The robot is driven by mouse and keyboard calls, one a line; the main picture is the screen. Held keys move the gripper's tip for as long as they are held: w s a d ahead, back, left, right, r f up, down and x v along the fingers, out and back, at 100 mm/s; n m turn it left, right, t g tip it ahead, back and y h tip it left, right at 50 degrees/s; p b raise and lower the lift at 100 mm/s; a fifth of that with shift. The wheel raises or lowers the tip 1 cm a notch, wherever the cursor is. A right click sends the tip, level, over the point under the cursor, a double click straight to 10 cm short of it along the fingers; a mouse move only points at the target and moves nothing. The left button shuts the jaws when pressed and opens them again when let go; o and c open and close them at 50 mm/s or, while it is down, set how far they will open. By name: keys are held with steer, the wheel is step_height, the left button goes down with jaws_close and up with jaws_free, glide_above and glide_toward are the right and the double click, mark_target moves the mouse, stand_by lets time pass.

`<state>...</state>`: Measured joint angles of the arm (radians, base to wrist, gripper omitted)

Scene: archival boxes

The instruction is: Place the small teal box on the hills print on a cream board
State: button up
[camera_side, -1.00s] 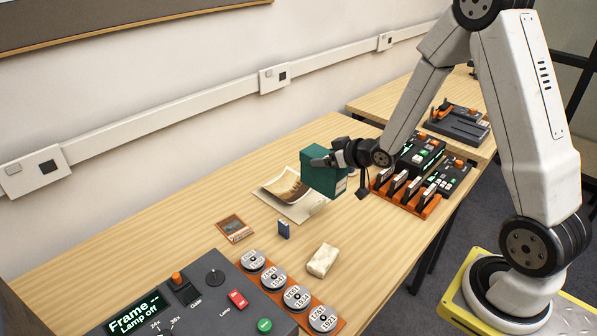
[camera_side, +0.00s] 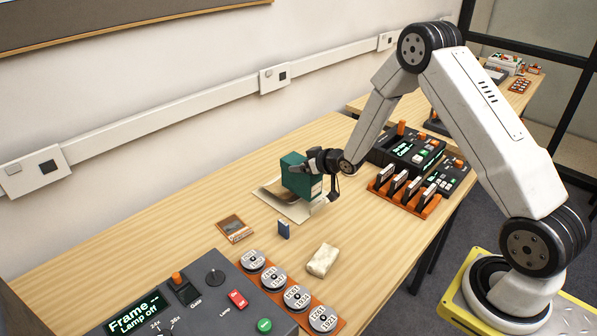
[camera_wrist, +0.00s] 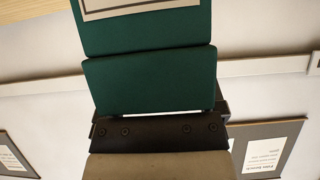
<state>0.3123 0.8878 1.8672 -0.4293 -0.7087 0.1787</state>
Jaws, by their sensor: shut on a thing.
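The small teal box (camera_side: 297,176) is in my gripper (camera_side: 313,161) in the side view, over the cream board with the hills print (camera_side: 290,208). My gripper is shut on the box. The box hides much of the print, and only the board's edges show around it. I cannot tell whether the box touches the print or hangs slightly above it. In the wrist view the teal box (camera_wrist: 150,80) fills the upper middle, with a pale label at its top edge.
A small blue box (camera_side: 284,229), a dark picture card (camera_side: 235,229) and a cream block (camera_side: 323,260) lie in front of the board. Round film cans (camera_side: 274,276) and a control console (camera_side: 190,300) stand at the near end. An orange rack (camera_side: 405,194) stands to the right.

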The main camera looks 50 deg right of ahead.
steer(key=shift+w, duration=0.15)
steer(key=shift+w+f, duration=0.25)
steer(key=shift+f, duration=1.6)
steer(key=shift+f, duration=0.1)
steer(key=o, duration=1.3)
steer(key=shift+s+f, duration=0.1)
steer(key=shift+s+d+r, duration=0.1)
steer(key=shift+s+r, duration=0.2)
steer(key=shift+r, duration=0.05)
steer(key=shift+v, duration=5.65)
